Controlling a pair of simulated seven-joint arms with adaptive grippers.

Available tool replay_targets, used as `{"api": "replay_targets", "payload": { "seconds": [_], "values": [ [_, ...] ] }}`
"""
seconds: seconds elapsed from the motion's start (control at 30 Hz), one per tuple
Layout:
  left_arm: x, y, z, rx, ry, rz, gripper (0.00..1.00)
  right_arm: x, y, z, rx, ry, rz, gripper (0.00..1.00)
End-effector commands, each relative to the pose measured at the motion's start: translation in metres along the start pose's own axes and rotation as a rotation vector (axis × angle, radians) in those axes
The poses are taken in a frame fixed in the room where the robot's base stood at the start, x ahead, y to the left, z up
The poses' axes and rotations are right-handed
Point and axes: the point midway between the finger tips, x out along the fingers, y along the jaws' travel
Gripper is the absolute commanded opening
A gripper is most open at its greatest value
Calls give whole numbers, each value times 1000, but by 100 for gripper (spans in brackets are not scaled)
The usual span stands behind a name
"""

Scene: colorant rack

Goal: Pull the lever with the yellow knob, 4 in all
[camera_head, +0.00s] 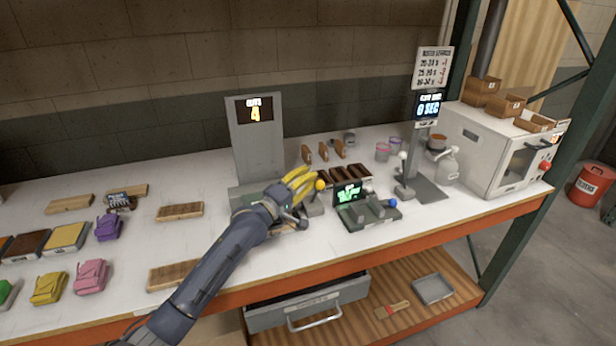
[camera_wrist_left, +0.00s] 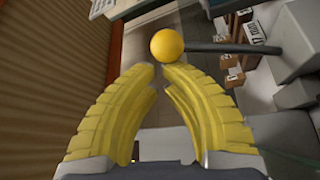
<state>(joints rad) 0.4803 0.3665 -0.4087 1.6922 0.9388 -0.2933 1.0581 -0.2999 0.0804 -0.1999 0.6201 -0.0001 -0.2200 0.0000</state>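My left gripper (camera_head: 301,181) has yellow fingers and is at the grey cutting machine (camera_head: 256,145) in the head view. The yellow knob (camera_head: 320,185) is just beside its fingertips. In the left wrist view the yellow knob (camera_wrist_left: 167,45) is just beyond the fingertips of my left gripper (camera_wrist_left: 158,70), on a dark lever rod (camera_wrist_left: 225,48). The fingers bow outward, with a narrow gap between the tips and nothing held between them. Whether a tip touches the knob I cannot tell. The machine's display (camera_head: 255,109) shows a 4. My right gripper is not in view.
A small device with a green screen (camera_head: 349,195) stands right of the gripper, with a grey stand (camera_head: 424,186) beyond. Wooden blocks (camera_head: 180,211) and colored bags (camera_head: 90,277) lie to the left. An oven (camera_head: 490,150) fills the table's right end.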

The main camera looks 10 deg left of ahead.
Motion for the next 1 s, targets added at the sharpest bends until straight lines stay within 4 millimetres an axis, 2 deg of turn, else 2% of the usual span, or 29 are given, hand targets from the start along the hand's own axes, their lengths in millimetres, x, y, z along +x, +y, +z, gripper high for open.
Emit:
{"api": "replay_targets", "payload": {
  "seconds": [0.23,0.37,0.8,1.0],
  "values": [
    [-1,1,2,-2,-3,2,0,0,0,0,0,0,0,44],
    [-11,-1,2,-2,-3,-1,0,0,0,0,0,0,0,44],
    [-84,-1,0,0,-1,-2,0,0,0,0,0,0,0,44],
    [-108,-1,0,0,0,-1,0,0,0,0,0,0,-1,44]
  ]
}}
